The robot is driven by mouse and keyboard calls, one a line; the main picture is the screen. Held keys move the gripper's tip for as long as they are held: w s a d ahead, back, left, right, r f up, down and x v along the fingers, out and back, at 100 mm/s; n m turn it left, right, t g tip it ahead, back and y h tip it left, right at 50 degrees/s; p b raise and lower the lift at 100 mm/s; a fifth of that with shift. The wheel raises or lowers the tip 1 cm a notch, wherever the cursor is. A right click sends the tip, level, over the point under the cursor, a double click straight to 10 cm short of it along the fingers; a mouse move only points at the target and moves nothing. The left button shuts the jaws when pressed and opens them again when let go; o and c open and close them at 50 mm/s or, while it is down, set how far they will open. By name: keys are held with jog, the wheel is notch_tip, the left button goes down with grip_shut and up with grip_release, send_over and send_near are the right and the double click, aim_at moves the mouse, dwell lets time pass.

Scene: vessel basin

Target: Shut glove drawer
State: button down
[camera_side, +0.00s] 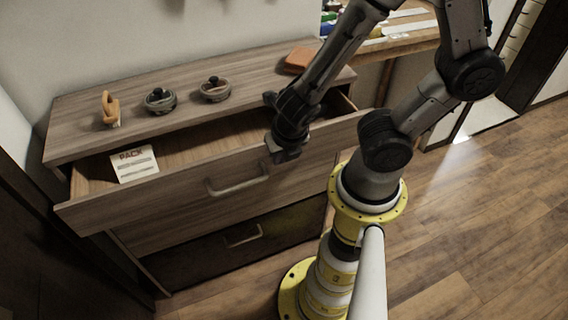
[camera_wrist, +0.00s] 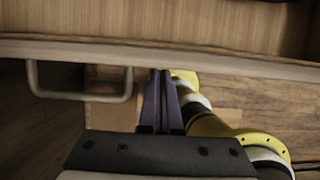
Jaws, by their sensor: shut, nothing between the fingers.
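The top drawer (camera_side: 170,198) of a wooden dresser stands pulled out, with its inside open to view. It has a pale bar handle (camera_side: 237,182) on its front. In the wrist view the drawer front's top edge (camera_wrist: 200,57) runs across the picture, with the handle (camera_wrist: 80,95) to the left. My gripper (camera_side: 284,155) is shut and empty, at the drawer front to the right of the handle. In the wrist view the gripper's fingers (camera_wrist: 161,75) are together, close to the drawer front. I cannot tell whether they touch it.
A white card marked PACK (camera_side: 134,165) lies in the drawer's left part. On the dresser top (camera_side: 75,140) are an orange hook-shaped item (camera_side: 110,108), two dark-knobbed round pots (camera_side: 160,100) and an orange block (camera_side: 299,60). A dark lower drawer (camera_side: 215,255) looks closed.

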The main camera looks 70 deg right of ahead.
jog(key=w+d, duration=0.9)
jog(key=shift+w+d, duration=0.15)
jog(key=shift+w, duration=0.05)
jog(key=shift+r, duration=0.1)
